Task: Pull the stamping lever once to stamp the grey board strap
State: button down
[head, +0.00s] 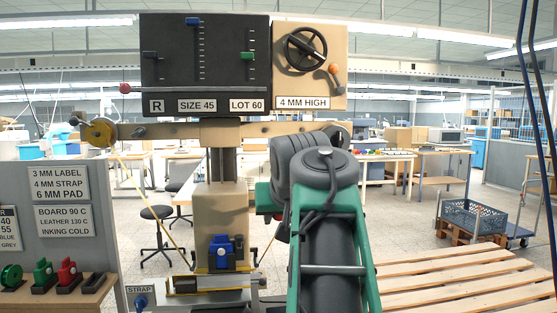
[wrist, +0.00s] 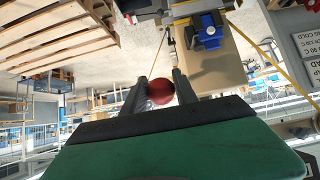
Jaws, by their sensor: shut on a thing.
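The stamping press stands in the head view, with a beige body (head: 218,205) and a blue block (head: 220,252) low on its front. The blue block also shows at the top of the wrist view (wrist: 207,32). The stamping lever's red ball knob (wrist: 160,91) sits between the two dark fingers of my gripper (wrist: 161,82), which is shut on it. In the head view my arm hides most of the gripper and the lever. A grey piece (head: 187,284) lies at the press's base; I cannot tell if it is the board strap.
A black settings panel (head: 170,60) and a handwheel (head: 306,49) top the press. A grey sign board (head: 60,255) stands at the left, with green and red tools (head: 66,273) below it. A slatted wooden pallet surface (head: 455,280) lies at the right.

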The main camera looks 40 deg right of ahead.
jog(key=r, duration=0.1)
jog(key=r+p, duration=0.2)
jog(key=r, duration=0.1)
jog(key=shift+w+d, duration=0.1)
jog(key=shift+w, duration=0.15)
jog(key=r+p, duration=0.2)
jog(key=w+r+p, duration=0.1)
jog(key=p, duration=0.1)
jog(key=shift+d+r, duration=0.2)
jog(key=shift+d, duration=0.2)
jog(key=shift+w+d+r, duration=0.1)
jog(key=shift+w+r, duration=0.05)
jog(key=shift+w, duration=0.1)
jog(key=r+p, duration=0.1)
jog(key=w+d+r+p, duration=0.1)
jog(key=shift+w+r+p, duration=0.1)
jog(key=shift+r+p, duration=0.25)
jog(key=shift+p, duration=0.05)
jog(key=c, duration=1.4)
grip_release()
jog(key=o, duration=0.5)
jog(key=shift+f, duration=0.2)
jog(key=p+v, duration=0.1)
jog(key=v, duration=0.6)
jog(key=shift+s+a+r, duration=0.2)
jog(key=shift+a, duration=0.05)
